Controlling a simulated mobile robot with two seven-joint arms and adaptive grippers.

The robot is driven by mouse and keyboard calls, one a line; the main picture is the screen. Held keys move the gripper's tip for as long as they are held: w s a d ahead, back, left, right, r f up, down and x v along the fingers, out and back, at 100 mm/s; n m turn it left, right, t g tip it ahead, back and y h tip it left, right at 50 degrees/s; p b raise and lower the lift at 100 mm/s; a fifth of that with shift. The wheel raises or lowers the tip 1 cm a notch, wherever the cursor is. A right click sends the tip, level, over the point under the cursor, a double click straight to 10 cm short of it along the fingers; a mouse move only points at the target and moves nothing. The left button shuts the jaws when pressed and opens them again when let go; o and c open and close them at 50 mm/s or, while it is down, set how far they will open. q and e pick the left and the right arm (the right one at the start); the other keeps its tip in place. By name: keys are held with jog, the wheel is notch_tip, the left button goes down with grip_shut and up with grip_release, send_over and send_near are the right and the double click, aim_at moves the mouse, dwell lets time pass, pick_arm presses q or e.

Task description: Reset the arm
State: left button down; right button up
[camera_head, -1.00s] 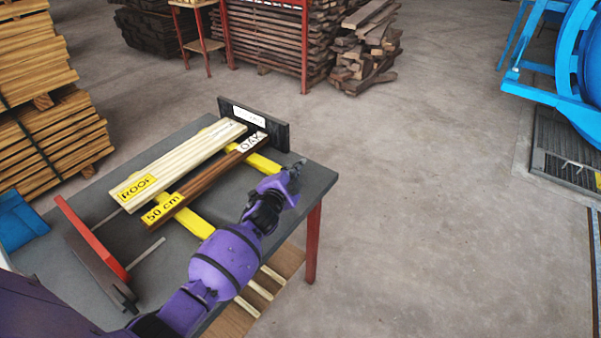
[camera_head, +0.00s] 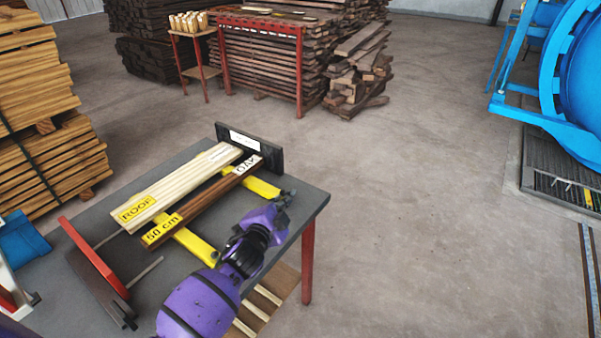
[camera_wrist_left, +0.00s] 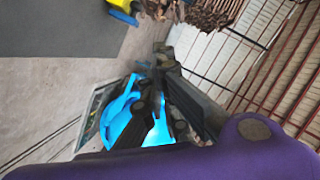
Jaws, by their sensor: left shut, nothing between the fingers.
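My left arm reaches in from the bottom of the head view, purple with black joints. Its left gripper (camera_head: 284,199) is over the right edge of the grey table (camera_head: 315,195), close to the near end of the black stop block (camera_head: 262,155). The gripper is shut, with nothing held. In the left wrist view the dark fingers (camera_wrist_left: 165,62) show close together, with the blue machine (camera_wrist_left: 122,115) behind them. My right gripper is not in view.
On the table lie a pale plank marked ROOF (camera_head: 185,183) and a brown plank marked 50 cm (camera_head: 205,200), across yellow bars (camera_head: 195,245). A red-edged fence (camera_head: 95,258) stands at left. Timber stacks (camera_head: 265,65) stand behind; the floor at right is clear up to the blue autoclave (camera_head: 575,65).

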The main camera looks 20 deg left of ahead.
pick_arm(q)
jog(key=s+f+n+g, duration=0.2)
jog(key=s+f, duration=0.5)
jog(key=s, duration=0.6)
jog(key=s+d+f+n+g, duration=0.1)
jog(key=s+f+n, duration=0.4)
jog(key=s, duration=0.8)
jog(key=s+d+f+n+g, duration=0.1)
jog(key=s+f+n+g, duration=0.2)
jog(key=s+f, duration=0.6)
jog(key=s+n, duration=0.1)
jog(key=s, duration=0.2)
jog(key=shift+s+f+g, duration=0.2)
jog(key=shift+s+g, duration=0.2)
